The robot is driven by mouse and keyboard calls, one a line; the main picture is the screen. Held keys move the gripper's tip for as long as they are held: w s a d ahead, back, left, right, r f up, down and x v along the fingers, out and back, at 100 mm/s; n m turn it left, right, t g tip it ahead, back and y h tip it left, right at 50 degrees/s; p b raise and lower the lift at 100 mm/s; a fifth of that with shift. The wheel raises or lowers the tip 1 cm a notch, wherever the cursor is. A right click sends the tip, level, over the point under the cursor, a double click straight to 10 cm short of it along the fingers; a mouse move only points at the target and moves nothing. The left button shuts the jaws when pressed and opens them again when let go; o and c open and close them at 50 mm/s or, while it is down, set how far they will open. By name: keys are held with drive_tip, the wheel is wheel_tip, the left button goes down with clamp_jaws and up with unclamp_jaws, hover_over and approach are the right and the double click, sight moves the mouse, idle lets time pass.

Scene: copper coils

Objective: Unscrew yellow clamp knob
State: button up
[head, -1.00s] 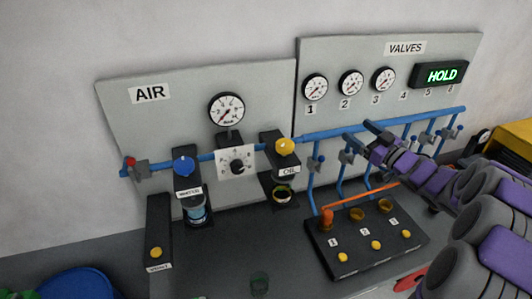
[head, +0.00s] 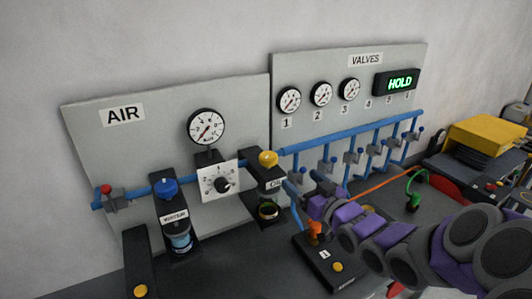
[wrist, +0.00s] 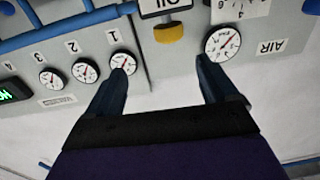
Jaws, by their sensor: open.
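A yellow knob (head: 267,158) sits on top of the black unit labelled OIL (head: 270,184), on the blue air pipe.
Gauges (head: 206,127) hang on the grey panels. The blue valve pipe (head: 360,130) runs right.

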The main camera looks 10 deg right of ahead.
drive_tip(key=p, duration=0.7)
approach(265, 154)
drive_tip(key=shift+w+d+f, duration=0.45)
drive_tip(key=shift+w+d, duration=0.3)
drive_tip(key=shift+w, duration=0.05)
drive_tip(key=w+a, duration=0.4)
drive_tip(key=w, duration=0.1)
drive_tip(key=shift+w+a, duration=0.2)
drive_tip(key=shift+w, duration=0.05)
drive_tip(key=w, duration=0.3)
drive_tip(key=shift+a, duration=0.1)
drive_tip(key=shift+w+d, duration=0.3)
drive_tip(key=shift+d, duration=0.15)
drive_tip(key=shift+a, duration=0.75)
drive_tip(key=shift+c, duration=2)
drive_tip(key=shift+d, duration=0.4)
drive_tip(key=c, duration=0.4)
drive_tip(key=shift+a, duration=0.15)
drive_tip(key=shift+c, duration=0.9)
